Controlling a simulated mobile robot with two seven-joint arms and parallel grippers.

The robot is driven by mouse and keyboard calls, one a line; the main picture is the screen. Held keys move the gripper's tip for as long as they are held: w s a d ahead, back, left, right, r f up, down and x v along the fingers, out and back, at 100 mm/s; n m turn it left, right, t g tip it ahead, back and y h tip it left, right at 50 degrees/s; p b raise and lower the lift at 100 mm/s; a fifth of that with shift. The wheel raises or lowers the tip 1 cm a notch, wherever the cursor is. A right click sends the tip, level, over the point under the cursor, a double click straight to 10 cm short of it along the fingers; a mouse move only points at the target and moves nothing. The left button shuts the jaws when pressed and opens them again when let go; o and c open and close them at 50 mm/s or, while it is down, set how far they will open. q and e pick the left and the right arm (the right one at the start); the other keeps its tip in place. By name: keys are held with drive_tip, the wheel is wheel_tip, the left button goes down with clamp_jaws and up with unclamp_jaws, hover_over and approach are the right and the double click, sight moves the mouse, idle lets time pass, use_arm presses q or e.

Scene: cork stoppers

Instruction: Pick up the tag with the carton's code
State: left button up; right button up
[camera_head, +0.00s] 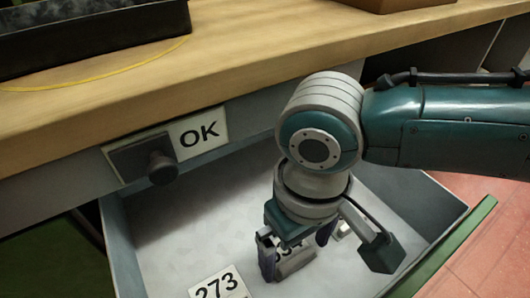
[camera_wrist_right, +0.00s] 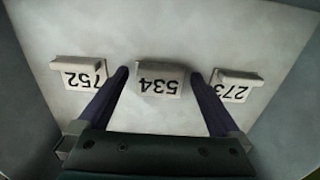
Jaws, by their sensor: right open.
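Three white number tags lie in an open drawer (camera_head: 165,235). The tag 534 (camera_wrist_right: 160,80) is in the middle of the right wrist view, between the fingertips of my open right gripper (camera_wrist_right: 160,75). The tag 752 (camera_wrist_right: 80,73) is to its left and the tag 273 (camera_wrist_right: 237,87) to its right. In the head view, my right gripper (camera_head: 297,257) reaches down into the drawer and partly hides tag 534. The tag 273 (camera_head: 218,284) shows at the bottom edge. I cannot tell whether the fingers touch tag 534. No carton code is readable. My left gripper is not in view.
A wooden worktop (camera_head: 240,55) overhangs the drawer's back. A dark tray (camera_head: 85,40) and a brown box (camera_head: 395,4) stand on it. An OK sign (camera_head: 199,132) and a dark knob (camera_head: 163,168) are on the front below. The drawer's green-edged front (camera_head: 450,245) is at right.

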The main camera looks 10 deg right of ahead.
drive_tip(key=shift+f, duration=0.55)
drive_tip(key=c, duration=1.1)
